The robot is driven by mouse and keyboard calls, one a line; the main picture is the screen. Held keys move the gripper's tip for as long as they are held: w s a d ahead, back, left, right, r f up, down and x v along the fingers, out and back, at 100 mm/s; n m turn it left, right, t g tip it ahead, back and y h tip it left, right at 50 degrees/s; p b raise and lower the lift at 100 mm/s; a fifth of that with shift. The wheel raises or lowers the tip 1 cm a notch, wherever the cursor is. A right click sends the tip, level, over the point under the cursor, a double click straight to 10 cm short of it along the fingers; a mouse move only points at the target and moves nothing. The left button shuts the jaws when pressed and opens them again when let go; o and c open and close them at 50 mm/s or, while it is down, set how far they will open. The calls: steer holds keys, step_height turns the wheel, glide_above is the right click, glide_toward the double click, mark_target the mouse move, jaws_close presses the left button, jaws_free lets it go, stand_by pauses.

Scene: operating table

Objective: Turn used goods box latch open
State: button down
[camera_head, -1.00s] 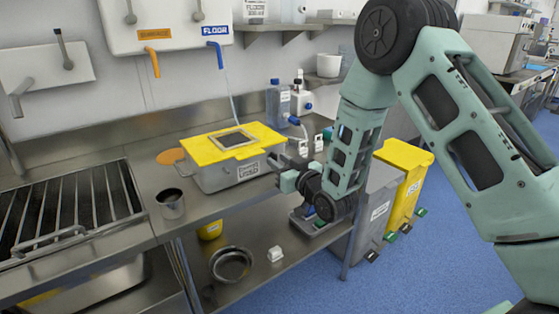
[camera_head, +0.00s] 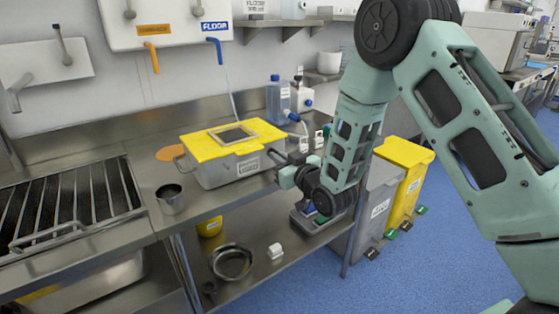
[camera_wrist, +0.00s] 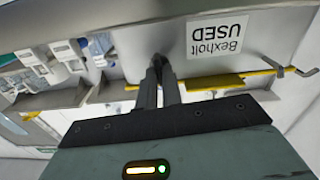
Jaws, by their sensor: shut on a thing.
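The used goods box (camera_head: 215,174) is a grey metal bin with a yellow lid (camera_head: 262,130) that has a framed opening on top. It stands on the steel counter. In the wrist view its front wall (camera_wrist: 275,35) shows upside down, with a white "Bexholt USED" label (camera_wrist: 217,35). My gripper (camera_head: 278,161) is at the box's right front end. In the wrist view my gripper (camera_wrist: 158,70) has its fingers close together on a small dark part at the box wall, likely the latch (camera_wrist: 158,60). The fingertips hide most of it, so its angle cannot be told.
A steel cup (camera_head: 170,200) stands left of the box, near the sink grate (camera_head: 70,205). Bottles (camera_head: 278,100) stand behind the box. A grey bin (camera_head: 372,212) and a yellow bin (camera_head: 405,180) stand right of the counter. A lower shelf holds a round pan (camera_head: 231,263).

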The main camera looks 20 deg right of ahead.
steer(key=n+b, duration=0.3)
steer(key=shift+a+f, duration=0.1)
steer(key=shift+f, duration=0.15)
steer(key=n+b, duration=0.5)
steer(key=shift+n, duration=0.3)
steer(key=n+b, duration=0.3)
steer(key=n, duration=0.1)
steer(key=shift+a+n, duration=0.1)
steer(key=shift+n, duration=0.2)
steer(key=shift+s+n+b, duration=0.1)
steer(key=shift+n+b, duration=1.2)
steer(key=shift+n, duration=0.5)
steer(key=c, duration=1.6)
jaws_free()
steer(key=shift+o, duration=0.2)
steer(key=shift+s+r, duration=0.1)
